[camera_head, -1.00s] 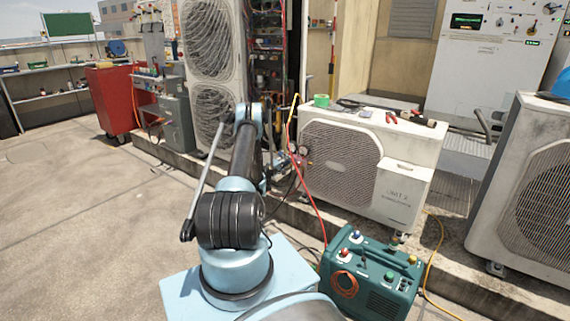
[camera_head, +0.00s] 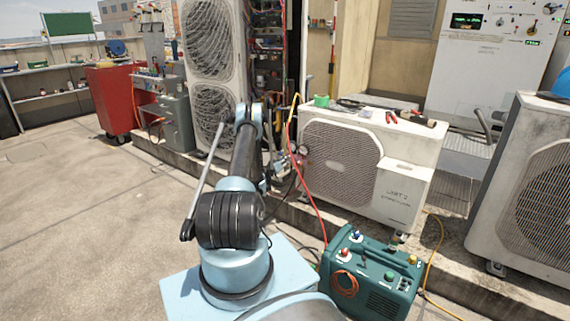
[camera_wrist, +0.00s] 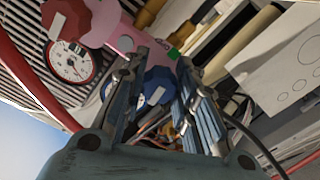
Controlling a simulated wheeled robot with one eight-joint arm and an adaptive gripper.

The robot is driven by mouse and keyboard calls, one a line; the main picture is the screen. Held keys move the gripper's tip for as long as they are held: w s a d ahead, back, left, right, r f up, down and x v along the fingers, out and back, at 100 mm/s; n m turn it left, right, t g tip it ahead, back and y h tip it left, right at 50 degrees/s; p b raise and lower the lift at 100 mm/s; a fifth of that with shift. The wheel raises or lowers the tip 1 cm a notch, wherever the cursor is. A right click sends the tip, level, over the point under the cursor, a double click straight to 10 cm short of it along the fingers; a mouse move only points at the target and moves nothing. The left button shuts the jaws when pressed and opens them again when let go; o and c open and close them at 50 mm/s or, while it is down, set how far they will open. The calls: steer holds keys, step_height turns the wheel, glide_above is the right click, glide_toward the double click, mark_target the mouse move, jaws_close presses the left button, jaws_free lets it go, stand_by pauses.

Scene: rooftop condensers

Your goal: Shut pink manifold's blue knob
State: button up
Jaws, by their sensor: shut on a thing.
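The pink manifold (camera_wrist: 122,36) runs across the upper part of the wrist view and is tilted in the picture. Its blue knob (camera_wrist: 157,84) sits between the two fingers of my gripper (camera_wrist: 162,92). The fingers are shut on the blue knob, one on each side. A pale mark shows on the knob's face. The manifold's red knob (camera_wrist: 68,18) is at the upper left, with a white round gauge (camera_wrist: 71,62) below it. In the head view my arm hides most of the manifold and gripper.
A red hose (camera_wrist: 38,85) runs down the left of the wrist view. In the head view, a white condenser (camera_head: 342,158) stands behind the manifold area. A green machine (camera_head: 366,270) sits on the floor at right. Open floor (camera_head: 90,220) lies at left.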

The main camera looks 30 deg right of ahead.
steer(key=shift+m, duration=1.1)
steer(key=o, duration=1)
steer(key=shift+f, duration=0.1)
steer(key=shift+o, duration=0.2)
steer(key=v, duration=0.7)
steer(key=shift+a, duration=0.2)
